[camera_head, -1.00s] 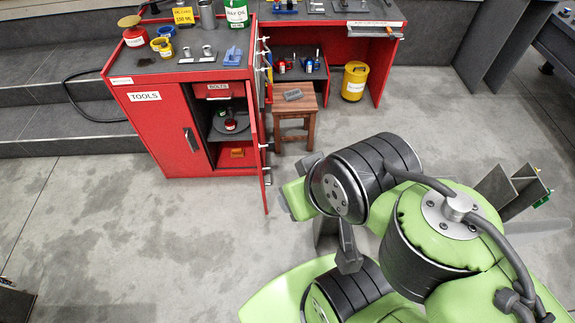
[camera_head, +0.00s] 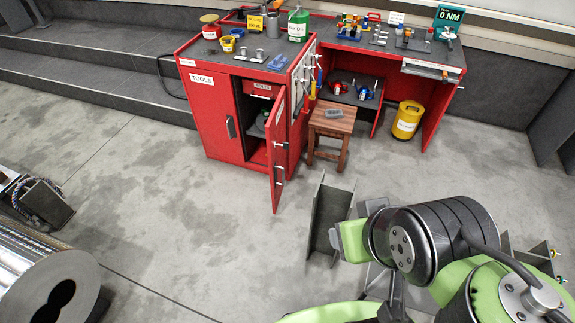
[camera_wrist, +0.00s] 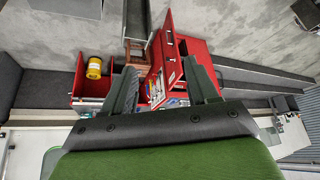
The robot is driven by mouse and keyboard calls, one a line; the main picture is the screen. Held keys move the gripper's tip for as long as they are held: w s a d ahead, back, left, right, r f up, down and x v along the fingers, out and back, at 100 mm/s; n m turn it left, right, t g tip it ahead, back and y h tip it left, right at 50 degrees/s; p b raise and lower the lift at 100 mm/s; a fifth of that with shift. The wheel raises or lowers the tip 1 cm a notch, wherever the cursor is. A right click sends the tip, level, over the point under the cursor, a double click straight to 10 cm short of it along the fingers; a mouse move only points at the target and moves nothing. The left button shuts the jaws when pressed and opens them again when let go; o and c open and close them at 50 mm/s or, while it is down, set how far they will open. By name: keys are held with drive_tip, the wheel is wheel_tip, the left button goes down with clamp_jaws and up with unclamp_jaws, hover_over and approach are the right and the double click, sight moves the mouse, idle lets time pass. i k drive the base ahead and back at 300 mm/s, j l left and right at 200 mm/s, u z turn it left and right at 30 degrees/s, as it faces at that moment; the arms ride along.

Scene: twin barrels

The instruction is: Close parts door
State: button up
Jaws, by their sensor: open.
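The red cabinet (camera_head: 212,120) stands ahead, with a shut left door labelled TOOLS. Its right door (camera_head: 278,155) stands open and swung out toward me, showing a shelf and a drawer inside. In the wrist view, which is upside down, the red cabinet (camera_wrist: 185,60) and what looks like its open door (camera_wrist: 170,30) lie beyond the fingers. My gripper (camera_wrist: 162,68) is open, with fingers spread and nothing between them; it is apart from the door. In the head view my arm is at lower right, and the fingers cannot be made out.
A wooden stool (camera_head: 330,128) stands right of the open door. A grey channel-shaped piece (camera_head: 328,215) is in front of it. A yellow bin (camera_head: 407,120) is under the workbench (camera_head: 440,72). A large metal cylinder (camera_head: 50,285) is at lower left. The floor before the cabinet is clear.

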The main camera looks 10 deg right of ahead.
sight(276, 127)
drive_tip(key=i+j+z, duration=0.1)
drive_tip(key=i+j, duration=0.3)
drive_tip(key=i+j+z, duration=0.1)
drive_tip(key=i+j, duration=0.35)
drive_tip(key=j, duration=0.15)
drive_tip(key=i+j+z, duration=0.1)
drive_tip(key=i+j, duration=0.25)
drive_tip(key=j, duration=0.2)
drive_tip(key=i+j, duration=0.15)
drive_tip(key=i, duration=0.25)
drive_tip(key=i+j+z, duration=0.15)
drive_tip(key=i, duration=0.2)
